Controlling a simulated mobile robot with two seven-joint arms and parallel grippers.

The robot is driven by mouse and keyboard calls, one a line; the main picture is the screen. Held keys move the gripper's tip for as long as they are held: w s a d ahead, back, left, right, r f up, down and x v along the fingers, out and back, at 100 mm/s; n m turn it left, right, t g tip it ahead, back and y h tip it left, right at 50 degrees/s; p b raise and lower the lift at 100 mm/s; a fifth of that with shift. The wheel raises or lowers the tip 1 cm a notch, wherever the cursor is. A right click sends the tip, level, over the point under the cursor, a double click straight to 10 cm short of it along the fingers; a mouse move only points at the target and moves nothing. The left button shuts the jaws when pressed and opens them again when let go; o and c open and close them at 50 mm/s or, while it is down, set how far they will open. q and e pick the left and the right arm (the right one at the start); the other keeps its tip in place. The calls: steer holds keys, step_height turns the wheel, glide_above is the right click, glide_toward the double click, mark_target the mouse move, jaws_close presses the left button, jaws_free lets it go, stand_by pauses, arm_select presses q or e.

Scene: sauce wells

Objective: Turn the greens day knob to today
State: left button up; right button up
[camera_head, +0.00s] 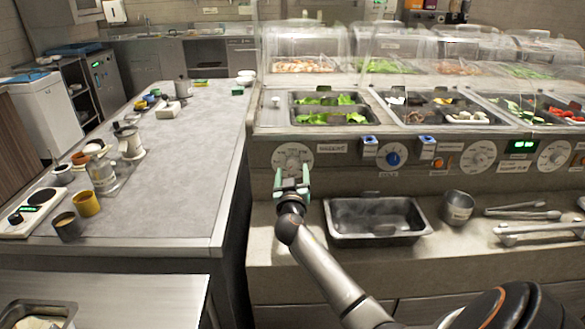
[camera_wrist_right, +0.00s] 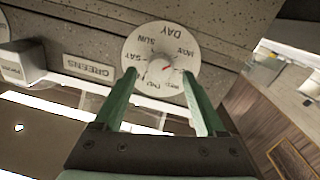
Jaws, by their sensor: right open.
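The greens day knob (camera_head: 293,157) is a round white dial on the counter's front panel, beside a small label plate (camera_head: 332,148). In the right wrist view the dial (camera_wrist_right: 155,42) appears upside down, with DAY, SUN, MON and other day names around it and a small red mark near its middle. The plate there reads GREENS (camera_wrist_right: 88,68). My right gripper (camera_head: 291,172) is open in front of the dial. In the wrist view its green fingers (camera_wrist_right: 160,76) lie either side of the dial's lower half; contact cannot be told. My left gripper is out of view.
Other dials, including a blue knob (camera_head: 393,155), sit further right. A black tray (camera_head: 375,217), a metal cup (camera_head: 457,207) and tongs (camera_head: 540,231) lie on the ledge. A grey worktable (camera_head: 190,150) with cups stands left. A lit green display (camera_head: 522,146) is too small to read.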

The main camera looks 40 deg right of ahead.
mark_target(293, 164)
steer(key=shift+x, duration=1.25)
jaws_close()
